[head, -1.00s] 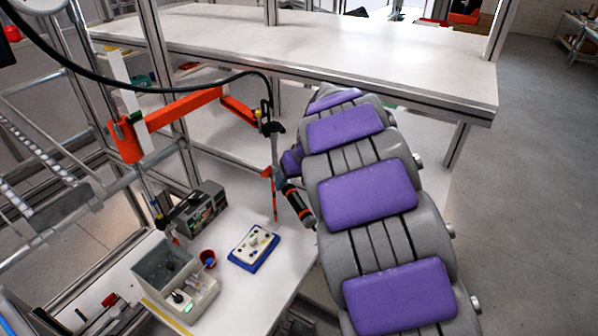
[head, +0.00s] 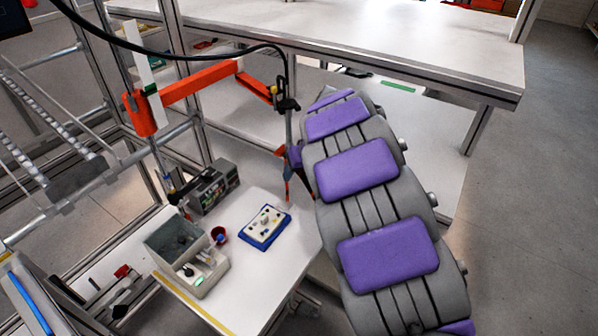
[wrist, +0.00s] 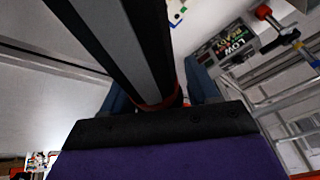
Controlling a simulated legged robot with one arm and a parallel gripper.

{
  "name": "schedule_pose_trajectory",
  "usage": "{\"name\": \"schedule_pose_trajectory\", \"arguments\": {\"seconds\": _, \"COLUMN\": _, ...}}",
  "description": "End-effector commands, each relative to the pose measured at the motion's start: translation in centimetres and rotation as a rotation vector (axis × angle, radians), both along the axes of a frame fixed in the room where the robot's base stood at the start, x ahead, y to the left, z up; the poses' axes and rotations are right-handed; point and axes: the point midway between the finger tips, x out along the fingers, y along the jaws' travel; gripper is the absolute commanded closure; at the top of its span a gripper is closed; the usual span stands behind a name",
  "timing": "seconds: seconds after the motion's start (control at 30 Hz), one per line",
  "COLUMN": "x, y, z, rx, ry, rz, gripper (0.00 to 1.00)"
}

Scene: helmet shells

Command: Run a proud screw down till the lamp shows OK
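In the wrist view my gripper (wrist: 160,92) has its blue fingers on either side of a long dark driver (wrist: 140,45) with a red ring, and appears closed on it. In the head view my arm hides the gripper and most of the driver. The white plate with screws (head: 266,222) sits in a blue tray (head: 258,243) on the bench, left of my arm. Single screw heights are too small to tell. The controller box (head: 214,187) stands behind it; its lamp panel in the wrist view (wrist: 228,45) shows a lit LOW.
An orange support arm (head: 200,82) with a hanging cable stands behind the bench. A grey bin (head: 160,255), a red cup (head: 219,235) and a pale box with a green light (head: 207,283) are left of the tray. A white table (head: 400,50) stands behind my arm.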

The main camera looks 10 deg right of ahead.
Motion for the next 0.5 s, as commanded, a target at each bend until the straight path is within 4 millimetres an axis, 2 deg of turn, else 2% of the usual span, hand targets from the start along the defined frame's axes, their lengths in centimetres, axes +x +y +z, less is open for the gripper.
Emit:
{"name": "schedule_pose_trajectory", "arguments": {"seconds": 0.07, "x": 0.00, "y": 0.00, "z": 0.01, "rx": 0.000, "ry": 0.000, "rz": 0.000, "gripper": 0.48}}
{"name": "schedule_pose_trajectory", "arguments": {"seconds": 0.5, "x": -0.01, "y": 0.00, "z": 0.01, "rx": 0.000, "ry": 0.000, "rz": 0.000, "gripper": 0.91}}
